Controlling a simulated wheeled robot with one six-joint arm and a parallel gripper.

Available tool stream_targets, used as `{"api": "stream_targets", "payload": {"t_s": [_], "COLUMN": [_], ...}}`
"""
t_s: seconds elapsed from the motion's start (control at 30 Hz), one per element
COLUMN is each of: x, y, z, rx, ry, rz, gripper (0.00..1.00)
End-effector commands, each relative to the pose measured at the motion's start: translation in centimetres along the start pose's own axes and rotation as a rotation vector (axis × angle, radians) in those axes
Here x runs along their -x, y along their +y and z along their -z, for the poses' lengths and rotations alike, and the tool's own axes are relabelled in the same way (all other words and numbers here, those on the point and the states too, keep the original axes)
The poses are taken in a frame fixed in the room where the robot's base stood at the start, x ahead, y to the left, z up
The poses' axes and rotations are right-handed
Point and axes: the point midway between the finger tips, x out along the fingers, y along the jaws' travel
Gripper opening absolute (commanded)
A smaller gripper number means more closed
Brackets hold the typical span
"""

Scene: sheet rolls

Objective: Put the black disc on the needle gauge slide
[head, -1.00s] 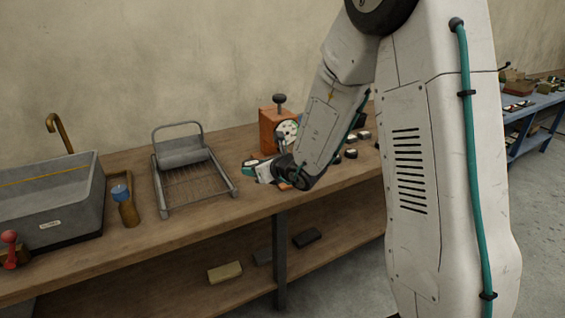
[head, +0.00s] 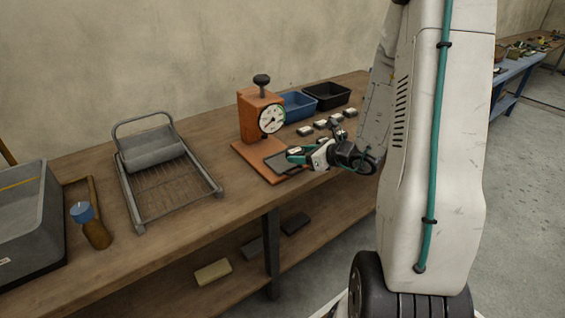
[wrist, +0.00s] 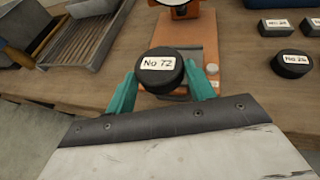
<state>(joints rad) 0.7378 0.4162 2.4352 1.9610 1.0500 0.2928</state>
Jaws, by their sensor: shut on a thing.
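The black disc (wrist: 160,74), with a white label reading "No 72", is between the teal fingers of my gripper (wrist: 160,84) in the wrist view. My gripper (head: 295,156) is shut on it, above the front of the gauge base in the head view. The needle gauge (head: 262,118) is an orange block with a round white dial and a dark knob on top. Its orange base (wrist: 195,32) runs toward my gripper in the wrist view. The dark slide (head: 286,167) lies on the front of the base, partly hidden by my gripper. I cannot tell whether the disc touches it.
Several black pieces with white labels (head: 321,124) lie right of the gauge. A blue bin (head: 297,105) and a black bin (head: 342,100) stand behind them. Bench between rack and gauge is clear.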

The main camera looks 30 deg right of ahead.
Motion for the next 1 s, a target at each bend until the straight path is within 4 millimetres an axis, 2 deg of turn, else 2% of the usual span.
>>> {"api": "stream_targets", "payload": {"t_s": [0.03, 0.2, 0.37, 0.47, 0.8, 1.0], "x": [2.0, 6.1, 7.5, 6.4, -2.1, -5.5], "y": [-0.8, -1.3, -1.2, -1.1, -1.9, -2.3], "z": [1.2, 3.7, 4.5, 4.2, 1.6, 0.5], "rx": [-0.006, 0.0, 0.006, 0.009, 0.01, 0.008], "ry": [0.001, 0.0, 0.0, 0.001, 0.001, 0.001], "rz": [0.007, -0.004, -0.012, -0.018, -0.019, -0.016], "gripper": [0.3, 0.3, 0.3, 0.3, 0.3, 0.3]}}
